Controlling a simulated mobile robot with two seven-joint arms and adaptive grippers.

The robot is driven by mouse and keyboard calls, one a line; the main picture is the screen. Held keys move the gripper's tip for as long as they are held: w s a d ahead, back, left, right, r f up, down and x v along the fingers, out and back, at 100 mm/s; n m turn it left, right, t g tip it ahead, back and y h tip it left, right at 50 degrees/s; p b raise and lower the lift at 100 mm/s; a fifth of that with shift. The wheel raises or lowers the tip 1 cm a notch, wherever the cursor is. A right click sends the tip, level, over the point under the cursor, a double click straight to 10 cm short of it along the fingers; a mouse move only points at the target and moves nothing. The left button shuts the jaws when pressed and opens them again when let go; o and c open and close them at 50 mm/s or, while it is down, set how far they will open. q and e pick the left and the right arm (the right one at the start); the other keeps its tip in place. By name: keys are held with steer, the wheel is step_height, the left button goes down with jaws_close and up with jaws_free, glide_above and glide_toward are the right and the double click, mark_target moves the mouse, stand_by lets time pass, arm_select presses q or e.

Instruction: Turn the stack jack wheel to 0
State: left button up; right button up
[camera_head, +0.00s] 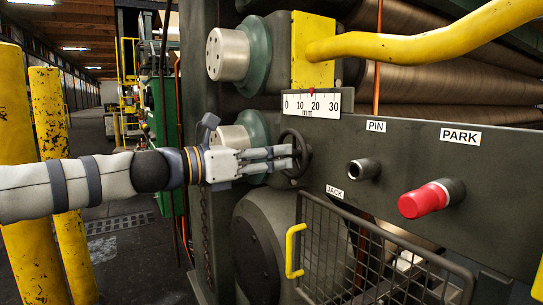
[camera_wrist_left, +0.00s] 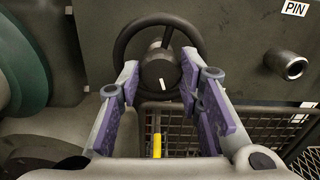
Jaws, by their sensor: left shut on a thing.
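The stack jack wheel (camera_head: 307,153) is a small dark handwheel on the grey machine panel, above the JACK label (camera_head: 335,191). My left gripper (camera_head: 291,158) reaches it from the left, with its fingers shut on it. In the left wrist view, the wheel (camera_wrist_left: 160,72) shows a dark round hub with a white mark, and the purple-padded fingers (camera_wrist_left: 163,90) lie on either side of the hub. The mm scale (camera_head: 311,104) reads 0 to 30, and its red pointer (camera_head: 311,91) stands between 10 and 20. My right gripper is not in view.
Right of the wheel are the bare PIN socket (camera_head: 364,169) and a red-capped PARK pin (camera_head: 424,200). A wire mesh guard (camera_head: 350,255) with a yellow handle (camera_head: 292,250) is below. A yellow bar (camera_head: 420,42) crosses above. Yellow posts (camera_head: 50,115) stand at left.

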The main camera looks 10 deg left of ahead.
arm_select(q)
steer(key=o, duration=1.2)
steer(key=shift+c, duration=0.2)
steer(key=v, duration=1.2)
